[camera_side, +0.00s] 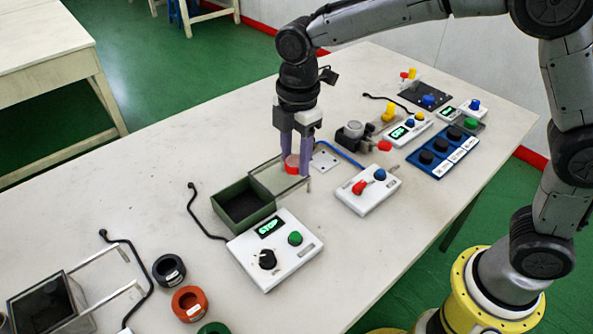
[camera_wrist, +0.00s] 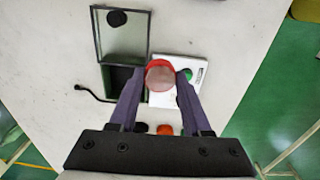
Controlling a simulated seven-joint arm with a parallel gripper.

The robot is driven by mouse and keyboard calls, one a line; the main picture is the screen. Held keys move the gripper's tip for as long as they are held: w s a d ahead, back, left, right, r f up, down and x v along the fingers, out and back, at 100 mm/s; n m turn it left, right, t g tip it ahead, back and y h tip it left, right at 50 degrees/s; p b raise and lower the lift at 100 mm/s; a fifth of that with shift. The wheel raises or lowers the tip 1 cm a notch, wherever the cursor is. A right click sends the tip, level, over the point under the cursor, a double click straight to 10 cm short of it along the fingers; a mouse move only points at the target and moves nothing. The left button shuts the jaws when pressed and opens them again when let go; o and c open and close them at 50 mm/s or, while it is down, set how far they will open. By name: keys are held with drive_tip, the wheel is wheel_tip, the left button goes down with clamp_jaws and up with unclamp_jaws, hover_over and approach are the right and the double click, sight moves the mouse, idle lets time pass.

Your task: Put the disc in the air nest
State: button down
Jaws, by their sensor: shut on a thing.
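My gripper (camera_side: 294,168) is shut on a red-rimmed disc (camera_side: 292,163), with one purple finger on each side of it. In the wrist view the disc (camera_wrist: 160,76) sits between the fingertips, with a pale face inside its red rim. In the side view it is held above the table, by the glass lid of a green box. A flat metal plate (camera_side: 325,158) with a blue tube lies just right of my gripper. It may be the air nest, but I cannot tell for sure. Its left part is partly hidden behind my gripper.
The green box (camera_side: 224,197) has its glass lid swung open; it also shows in the wrist view (camera_wrist: 102,78). A white STOP console (camera_side: 278,268) stands in front. Another white console (camera_side: 350,201) and a blue button panel (camera_side: 428,166) stand right. Several rings lie front left.

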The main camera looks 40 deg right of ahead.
drive_tip(key=w+d+f+m, duration=0.2)
drive_tip(key=w+d+m, duration=0.1)
drive_tip(key=w+d, duration=0.5)
drive_tip(key=m, duration=0.2)
hover_over(323, 161)
wheel_tip(323, 161, down, 3)
drive_tip(key=shift+w+d+f, duration=0.1)
drive_tip(key=shift+f, duration=3.85)
drive_tip(key=shift+f, duration=0.2)
drive_tip(key=shift+c, duration=1.4)
unclamp_jaws()
wheel_tip(323, 161, up, 7)
